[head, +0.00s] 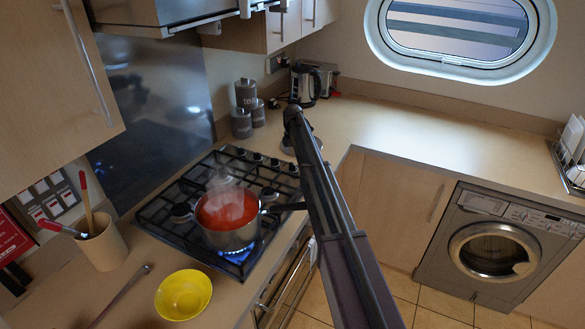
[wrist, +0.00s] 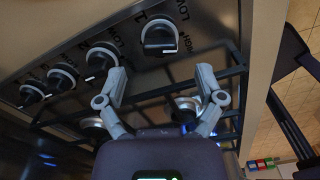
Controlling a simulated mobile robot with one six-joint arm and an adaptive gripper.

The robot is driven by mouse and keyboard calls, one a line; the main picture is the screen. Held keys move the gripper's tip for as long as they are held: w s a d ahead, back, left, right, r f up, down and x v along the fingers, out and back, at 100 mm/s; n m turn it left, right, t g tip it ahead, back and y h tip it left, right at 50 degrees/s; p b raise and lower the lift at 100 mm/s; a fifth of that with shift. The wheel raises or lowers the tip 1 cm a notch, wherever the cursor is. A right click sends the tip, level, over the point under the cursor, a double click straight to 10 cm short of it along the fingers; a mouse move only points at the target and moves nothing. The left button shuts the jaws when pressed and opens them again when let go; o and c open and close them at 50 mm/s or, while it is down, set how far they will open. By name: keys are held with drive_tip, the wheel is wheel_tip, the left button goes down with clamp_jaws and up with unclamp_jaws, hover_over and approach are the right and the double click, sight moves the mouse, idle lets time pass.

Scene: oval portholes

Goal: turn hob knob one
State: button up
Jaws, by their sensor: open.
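The hob (head: 165,205) is a black gas hob on the left counter, with a row of knobs (head: 258,157) along its far right side. In the wrist view the nearest knob (wrist: 159,37) is dark with a pale ring, beside a printed "1" and the words LOW and HIGH. My gripper (wrist: 161,74) is open and empty. Its two fingers are spread just below this knob in the picture, apart from it. In the head view my arm hides most of the gripper.
A steaming pan (head: 228,236) of red food stands over a lit blue flame, its handle reaching toward my arm. Other knobs (wrist: 102,58) sit left of the nearest one. A kettle (head: 306,84) and canisters (head: 241,123) stand behind the hob. A yellow bowl (head: 183,295) is in front.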

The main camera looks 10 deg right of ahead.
sight(293, 164)
drive_tip(key=shift+f+b, duration=1.65)
drive_tip(key=shift+f, duration=0.25)
drive_tip(key=shift+c, duration=0.2)
drive_tip(key=c, duration=1.1)
